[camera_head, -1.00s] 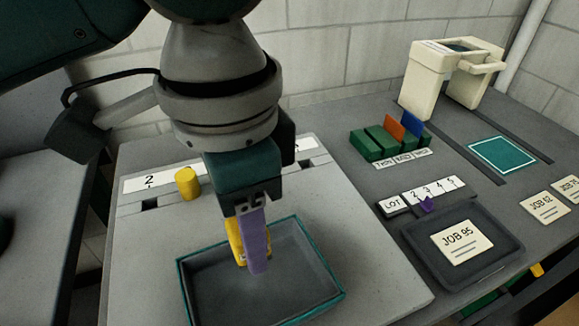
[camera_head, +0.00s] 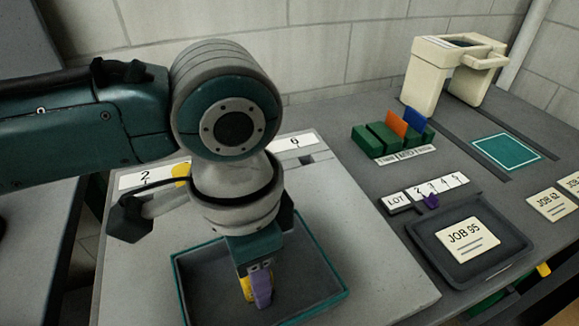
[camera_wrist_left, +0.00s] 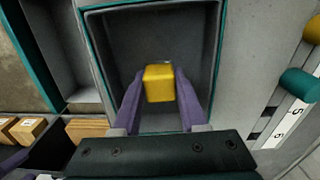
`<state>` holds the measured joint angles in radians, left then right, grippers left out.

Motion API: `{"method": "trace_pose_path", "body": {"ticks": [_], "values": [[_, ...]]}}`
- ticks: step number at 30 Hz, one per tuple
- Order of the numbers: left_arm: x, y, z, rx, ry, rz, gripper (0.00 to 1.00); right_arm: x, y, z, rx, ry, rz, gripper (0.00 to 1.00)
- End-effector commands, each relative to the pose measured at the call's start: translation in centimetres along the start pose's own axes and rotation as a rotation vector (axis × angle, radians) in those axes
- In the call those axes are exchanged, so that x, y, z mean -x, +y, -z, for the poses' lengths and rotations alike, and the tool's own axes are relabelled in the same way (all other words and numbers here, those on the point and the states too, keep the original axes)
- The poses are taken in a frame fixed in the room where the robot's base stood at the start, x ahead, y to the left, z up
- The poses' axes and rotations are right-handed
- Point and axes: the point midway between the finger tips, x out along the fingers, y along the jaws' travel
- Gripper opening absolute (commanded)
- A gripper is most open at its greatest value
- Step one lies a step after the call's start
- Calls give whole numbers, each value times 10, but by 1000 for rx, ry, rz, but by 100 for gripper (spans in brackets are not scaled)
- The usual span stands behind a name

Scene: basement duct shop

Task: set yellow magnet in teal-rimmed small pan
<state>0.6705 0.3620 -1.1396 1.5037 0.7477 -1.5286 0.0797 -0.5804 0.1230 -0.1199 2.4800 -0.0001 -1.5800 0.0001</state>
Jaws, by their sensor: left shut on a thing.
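The yellow magnet (camera_head: 246,289) is a small block, partly hidden by a finger in the head view. It shows clearly between the purple fingers in the left wrist view (camera_wrist_left: 159,83). My left gripper (camera_head: 256,290) is shut on it, pointing down over the teal-rimmed small pan (camera_head: 205,285). The magnet appears within the pan's walls; I cannot tell whether it touches the floor. The grey pan with its teal rim also surrounds the magnet in the left wrist view (camera_wrist_left: 98,60). My right gripper is not in view.
A yellow cylinder (camera_head: 181,171) stands behind my left arm, partly hidden. A teal cylinder (camera_wrist_left: 298,83) shows in the wrist view. To the right are a dark tray with a JOB 95 card (camera_head: 464,240), green blocks (camera_head: 384,140) and a cream stand (camera_head: 430,80).

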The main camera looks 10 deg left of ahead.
Motion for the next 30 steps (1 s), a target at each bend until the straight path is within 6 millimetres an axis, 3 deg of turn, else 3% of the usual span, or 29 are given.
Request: {"method": "trace_pose_path", "body": {"ticks": [1, 8, 17, 20, 30], "values": [[0, 0, 0, 0, 0, 0, 45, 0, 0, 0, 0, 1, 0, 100], [0, 0, 0, 0, 0, 0, 71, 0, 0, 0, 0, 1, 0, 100], [3, 0, 0, 0, 0, 1, 72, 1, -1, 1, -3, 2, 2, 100], [14, 0, 0, 0, 2, 1, 72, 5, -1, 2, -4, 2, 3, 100], [89, 0, 1, -1, 3, 1, 72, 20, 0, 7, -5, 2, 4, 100]]}}
